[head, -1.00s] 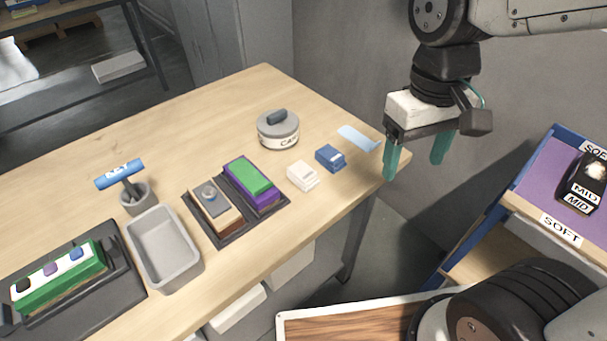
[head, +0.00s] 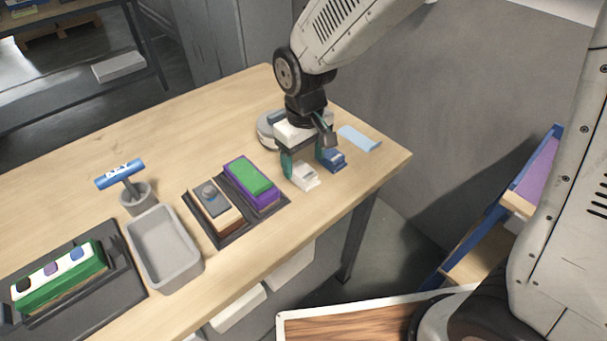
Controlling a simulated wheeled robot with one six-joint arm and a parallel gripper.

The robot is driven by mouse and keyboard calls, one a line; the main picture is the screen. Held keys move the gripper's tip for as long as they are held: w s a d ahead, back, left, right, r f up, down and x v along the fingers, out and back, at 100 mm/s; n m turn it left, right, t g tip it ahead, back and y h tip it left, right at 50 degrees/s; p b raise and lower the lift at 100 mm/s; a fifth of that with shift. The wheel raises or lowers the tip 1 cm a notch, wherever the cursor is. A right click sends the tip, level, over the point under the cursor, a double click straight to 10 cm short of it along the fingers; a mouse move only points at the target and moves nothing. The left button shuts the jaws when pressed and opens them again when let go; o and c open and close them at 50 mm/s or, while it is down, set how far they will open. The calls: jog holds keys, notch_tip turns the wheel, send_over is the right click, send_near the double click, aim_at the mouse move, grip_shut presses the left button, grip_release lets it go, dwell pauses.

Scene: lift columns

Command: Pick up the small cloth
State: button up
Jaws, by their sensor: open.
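A small flat light-blue piece, which looks like the cloth (head: 361,139), lies on the table near its back right edge. My gripper (head: 306,168) is open, with its green fingers pointing down. It is to the left of the cloth and apart from it. The fingers overlap a small white block (head: 306,182) and a small blue block (head: 337,164) in the picture. I cannot tell whether they touch either one. Nothing shows held between the fingers.
A round lidded tin (head: 267,131) stands behind my gripper, partly hidden.

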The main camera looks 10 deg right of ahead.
aim_at(303, 171)
jog(key=shift+a+f, duration=0.1)
jog(key=shift+f, duration=1.9)
jog(key=c, duration=1.1)
jog(key=shift+c, duration=0.2)
jog(key=shift+r, duration=0.15)
